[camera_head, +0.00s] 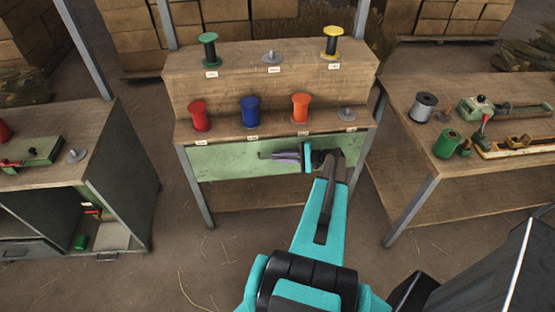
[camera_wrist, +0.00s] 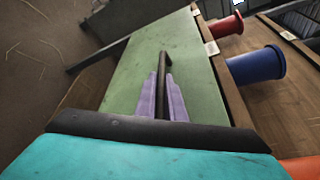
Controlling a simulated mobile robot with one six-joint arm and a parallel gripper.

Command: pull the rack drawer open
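The rack (camera_head: 185,135) stands in the middle of the head view. Its drawer (camera_head: 215,163) has a green front that sits close under the rack's lower shelf edge, with no visible gap. The drawer's dark bar handle (camera_wrist: 166,66) runs along the green front in the wrist view. My gripper (camera_head: 285,156) is at the drawer front, reaching in from the right. In the wrist view, its purple fingers (camera_wrist: 162,98) lie on both sides of the handle, close against it. The handle's near part is hidden between the fingers and behind my gripper's body.
Red (camera_head: 200,117), blue (camera_head: 250,111) and orange (camera_head: 300,107) spools stand on the lower shelf above the drawer. Green (camera_head: 209,48) and yellow (camera_head: 332,42) spools stand on the upper step. Tables flank the rack at left (camera_head: 95,125) and right (camera_head: 415,165). Floor in front is clear.

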